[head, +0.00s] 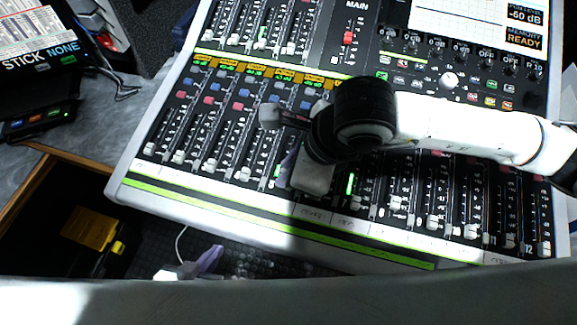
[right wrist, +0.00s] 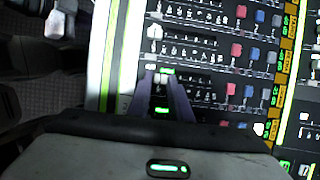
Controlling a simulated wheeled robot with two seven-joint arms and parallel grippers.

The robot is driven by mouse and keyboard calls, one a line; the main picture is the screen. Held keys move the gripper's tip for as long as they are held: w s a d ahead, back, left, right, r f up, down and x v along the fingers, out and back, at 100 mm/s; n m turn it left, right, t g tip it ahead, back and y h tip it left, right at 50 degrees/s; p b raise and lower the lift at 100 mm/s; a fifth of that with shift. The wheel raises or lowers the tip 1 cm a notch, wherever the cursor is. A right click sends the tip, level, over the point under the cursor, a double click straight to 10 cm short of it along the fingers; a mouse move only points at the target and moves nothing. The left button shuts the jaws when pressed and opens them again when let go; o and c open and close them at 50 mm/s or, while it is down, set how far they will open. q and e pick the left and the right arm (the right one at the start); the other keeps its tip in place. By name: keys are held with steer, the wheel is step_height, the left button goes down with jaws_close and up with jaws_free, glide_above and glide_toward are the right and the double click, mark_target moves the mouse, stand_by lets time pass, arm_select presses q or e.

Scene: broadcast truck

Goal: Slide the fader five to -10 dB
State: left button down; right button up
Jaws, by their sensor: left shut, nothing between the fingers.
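The mixing console's lower row of faders crosses the head view, with white caps near the front ends of their slots. My right gripper (head: 287,167) reaches over the console from the right, its purple fingers low beside the fifth slot. It hides most of fader five in the head view. In the right wrist view my right gripper (right wrist: 162,80) has its fingertips apart, with a pale fader cap (right wrist: 164,91) between them. I cannot tell whether they touch it. My left gripper (head: 208,262) is shut and empty in front of the console.
Neighbouring fader caps (head: 243,174) sit close to the left of my right gripper. Upper faders and a red main fader (head: 348,38) lie farther back. A yellow item (head: 92,228) lies at the lower left. The console's front edge has a green strip.

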mark_target(297, 136)
jaws_close()
steer(key=shift+w, duration=0.1)
steer(key=w+b, duration=0.1)
steer(key=w+d+b, duration=0.1)
steer(key=w, duration=0.1)
steer(key=shift+r, duration=0.1)
steer(key=shift+w+r, duration=0.15)
steer(key=o, duration=0.8)
jaws_free()
steer(key=shift+c, duration=0.2)
steer(key=shift+d+r, duration=0.1)
steer(key=shift+r, duration=0.05)
